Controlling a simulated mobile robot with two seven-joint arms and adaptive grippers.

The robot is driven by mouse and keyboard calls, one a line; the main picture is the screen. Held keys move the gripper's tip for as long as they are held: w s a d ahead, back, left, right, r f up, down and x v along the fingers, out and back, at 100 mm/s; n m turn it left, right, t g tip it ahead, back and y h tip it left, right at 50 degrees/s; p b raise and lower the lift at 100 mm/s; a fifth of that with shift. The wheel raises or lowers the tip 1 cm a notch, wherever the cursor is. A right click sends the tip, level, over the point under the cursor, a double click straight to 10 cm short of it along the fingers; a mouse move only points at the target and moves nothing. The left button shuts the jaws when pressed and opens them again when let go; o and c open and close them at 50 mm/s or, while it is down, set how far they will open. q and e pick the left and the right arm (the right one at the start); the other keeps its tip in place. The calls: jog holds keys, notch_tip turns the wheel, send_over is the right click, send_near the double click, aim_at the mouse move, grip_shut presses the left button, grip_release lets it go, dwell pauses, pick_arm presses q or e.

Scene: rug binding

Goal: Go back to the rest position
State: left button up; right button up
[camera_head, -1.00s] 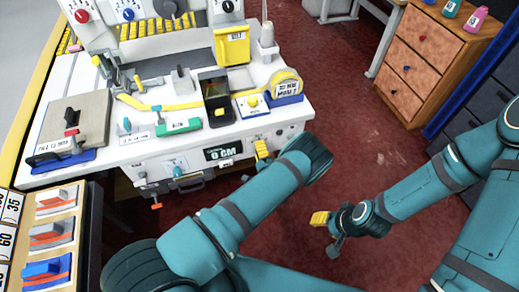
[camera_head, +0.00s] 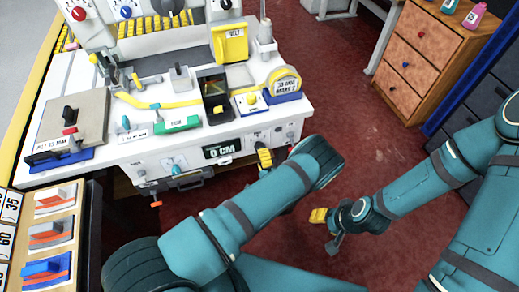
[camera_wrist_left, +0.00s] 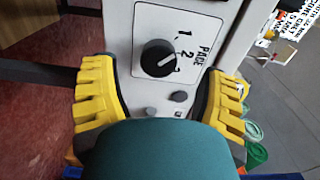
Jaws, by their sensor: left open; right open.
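My left gripper (camera_head: 265,159) is just in front of the white machine table's (camera_head: 300,117) front panel, partly hidden behind my own arm. In the left wrist view its yellow fingers stand wide apart and empty (camera_wrist_left: 163,85). Between them in that picture is a black rotary knob (camera_wrist_left: 158,58) on a white panel with the marks 1, 2, 3. I cannot tell how far the fingers are from the panel. My right gripper (camera_head: 326,226) hangs low over the red floor, away from the table, with nothing visible in it.
The front panel has a "0 CM" display (camera_head: 221,149) and small knobs. A label board (camera_head: 40,240) with switches is at lower left. Drawers (camera_head: 415,55) stand upper right. Red floor (camera_head: 365,110) between is clear.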

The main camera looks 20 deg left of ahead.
pick_arm(q)
jog(key=shift+v, duration=1.2)
